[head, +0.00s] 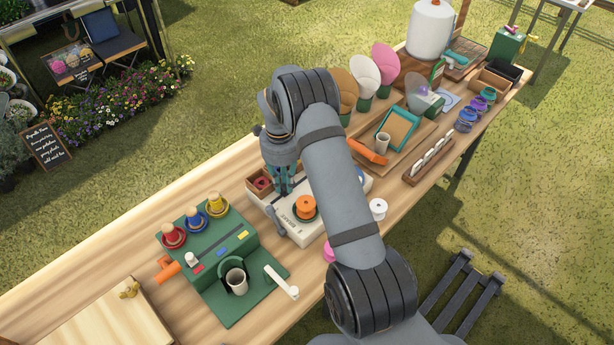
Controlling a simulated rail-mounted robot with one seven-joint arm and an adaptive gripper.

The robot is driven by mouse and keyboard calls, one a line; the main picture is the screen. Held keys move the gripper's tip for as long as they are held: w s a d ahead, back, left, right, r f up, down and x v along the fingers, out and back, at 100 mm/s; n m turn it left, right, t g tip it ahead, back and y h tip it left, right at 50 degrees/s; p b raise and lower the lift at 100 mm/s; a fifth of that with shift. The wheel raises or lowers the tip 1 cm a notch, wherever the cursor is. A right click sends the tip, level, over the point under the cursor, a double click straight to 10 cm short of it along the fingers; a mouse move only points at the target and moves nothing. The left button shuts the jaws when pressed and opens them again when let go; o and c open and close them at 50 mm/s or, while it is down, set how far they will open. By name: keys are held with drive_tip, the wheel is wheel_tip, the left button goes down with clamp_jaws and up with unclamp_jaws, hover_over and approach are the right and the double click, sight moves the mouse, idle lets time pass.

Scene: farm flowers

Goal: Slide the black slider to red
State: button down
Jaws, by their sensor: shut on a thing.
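My gripper (283,187) points down over the far side of a white device (290,236) in the middle of the table. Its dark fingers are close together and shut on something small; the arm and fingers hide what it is. I cannot make out a black slider for certain. The white device carries an orange spool (305,204) and a grey lever (274,222). Left of it stands a green box (233,249) with a dark slot and a red mark (198,269), a blue mark (221,253) and a yellow mark (243,236).
Red (173,236), blue (195,219) and yellow (217,204) knobs stand behind the green box's slot. A small wooden box (259,184) is close left of my gripper. Spools and trays fill the table's right part.

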drive_tip(key=shift+s+a+f+b, duration=0.15)
drive_tip(key=shift+s+a+b, duration=0.5)
drive_tip(key=shift+s+a, duration=0.65)
drive_tip(key=shift+s, duration=0.05)
drive_tip(key=c, duration=1.9)
unclamp_jaws()
drive_tip(key=shift+s+a, duration=0.1)
drive_tip(key=shift+r, duration=0.35)
wheel_tip(320, 180, up, 12)
drive_tip(key=shift+f, duration=0.15)
